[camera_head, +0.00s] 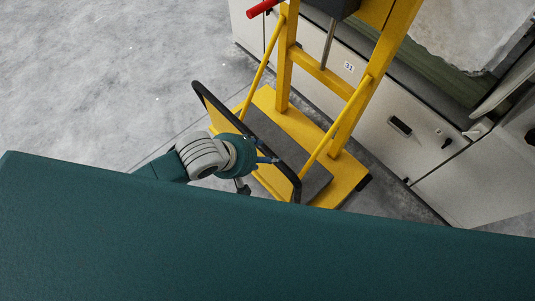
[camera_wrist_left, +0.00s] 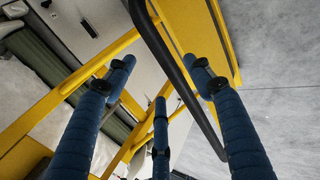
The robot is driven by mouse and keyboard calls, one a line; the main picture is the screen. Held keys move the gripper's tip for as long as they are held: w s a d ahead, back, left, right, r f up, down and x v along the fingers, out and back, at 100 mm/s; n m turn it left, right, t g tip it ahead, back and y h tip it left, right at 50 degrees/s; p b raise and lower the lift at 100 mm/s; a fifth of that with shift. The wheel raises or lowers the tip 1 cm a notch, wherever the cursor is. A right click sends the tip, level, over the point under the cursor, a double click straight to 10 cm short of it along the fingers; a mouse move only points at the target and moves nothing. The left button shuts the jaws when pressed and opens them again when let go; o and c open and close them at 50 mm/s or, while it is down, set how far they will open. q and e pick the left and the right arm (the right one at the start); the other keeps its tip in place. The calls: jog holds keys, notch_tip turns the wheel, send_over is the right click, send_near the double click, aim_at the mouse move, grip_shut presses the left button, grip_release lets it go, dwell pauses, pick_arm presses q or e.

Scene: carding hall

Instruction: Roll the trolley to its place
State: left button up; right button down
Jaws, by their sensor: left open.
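The yellow trolley (camera_head: 345,172) stands on the floor in the head view, with a grey deck, tall yellow uprights and slanted braces. A black tubular handle (camera_head: 210,97) edges its near side, beside a yellow panel. My left gripper (camera_head: 258,172) is at the near side of this handle, partly overlapping it in the picture. In the left wrist view, the gripper's three blue fingers (camera_wrist_left: 160,75) are spread apart and hold nothing. The black handle (camera_wrist_left: 171,60) runs between two of them; I cannot tell whether they touch. My right gripper is not in view.
White machine cabinets (camera_head: 430,150) stand close behind and right of the trolley; one carries a "31" label (camera_head: 349,67). A red grip (camera_head: 262,8) sticks out at the top. Bare grey concrete floor (camera_head: 100,70) is free at the left.

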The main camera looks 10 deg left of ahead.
aim_at(275, 155)
pick_arm(q)
jog(key=x, duration=0.9)
jog(key=shift+w+d+f, duration=0.1)
jog(key=shift+w+f, duration=0.1)
jog(key=shift+f, duration=0.05)
jog(key=shift+c, duration=0.5)
grip_shut()
